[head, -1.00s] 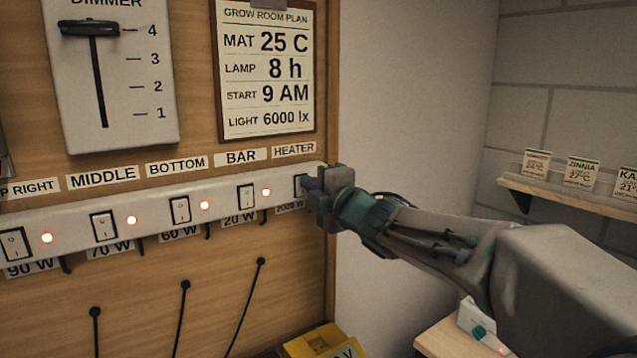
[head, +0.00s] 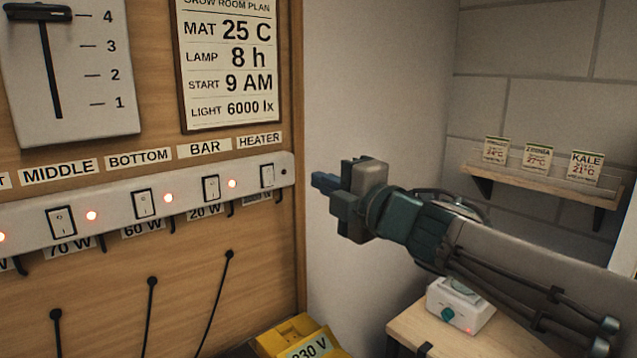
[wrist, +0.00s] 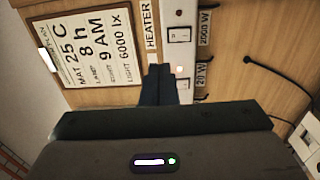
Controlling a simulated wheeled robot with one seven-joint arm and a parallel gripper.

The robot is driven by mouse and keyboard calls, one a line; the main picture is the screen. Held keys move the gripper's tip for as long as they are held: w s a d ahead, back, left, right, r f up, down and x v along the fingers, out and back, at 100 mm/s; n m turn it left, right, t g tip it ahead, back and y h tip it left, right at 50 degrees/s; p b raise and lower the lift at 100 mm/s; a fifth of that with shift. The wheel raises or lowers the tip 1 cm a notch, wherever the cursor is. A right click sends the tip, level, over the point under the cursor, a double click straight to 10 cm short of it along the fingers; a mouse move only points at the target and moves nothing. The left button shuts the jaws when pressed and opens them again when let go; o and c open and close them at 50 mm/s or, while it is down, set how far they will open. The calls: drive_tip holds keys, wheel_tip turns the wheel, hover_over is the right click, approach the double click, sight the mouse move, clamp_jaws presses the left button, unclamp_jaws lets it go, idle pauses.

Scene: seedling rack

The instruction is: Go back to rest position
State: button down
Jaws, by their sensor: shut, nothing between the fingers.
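My gripper (head: 325,183) is shut and empty in the head view. It is held in the air to the right of the power strip (head: 28,231), clear of the heater switch (head: 267,176). In the wrist view its shut fingertips (wrist: 159,72) point toward the strip and the wooden board. The heater switch also shows there (wrist: 179,35), with no lit lamp seen beside it. The bar switch (head: 211,188), bottom switch (head: 143,204) and middle switch (head: 61,221) each have a glowing lamp beside them.
A dimmer slider (head: 37,12) stands at the top mark. A grow room plan (head: 230,55) hangs on the board. A shelf (head: 545,182) with seed cards is at the right. A white device (head: 460,308) sits on a wooden surface (head: 440,342) below my arm. A yellow 230 V box (head: 285,337) is low in front.

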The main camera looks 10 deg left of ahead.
idle(0.3)
drive_tip(key=d+f+m+t+h, duration=0.1)
drive_tip(key=d+f+m+h, duration=0.65)
drive_tip(key=d+m, duration=0.35)
drive_tip(key=d+f+m+h, duration=0.7)
drive_tip(key=d+f+m, duration=0.1)
drive_tip(key=d, duration=0.4)
drive_tip(key=s+d+f+m+g, duration=0.2)
drive_tip(key=s+f+m+g, duration=0.2)
drive_tip(key=s+f, duration=0.3)
drive_tip(key=s+d+f+m+g, duration=0.2)
drive_tip(key=s+f+m+g, duration=0.2)
drive_tip(key=s+f, duration=0.3)
drive_tip(key=s+m, duration=0.1)
drive_tip(key=s, duration=0.2)
drive_tip(key=shift+s+d+m+g, duration=0.3)
drive_tip(key=shift+s+g, duration=0.1)
drive_tip(key=shift+a, duration=0.15)
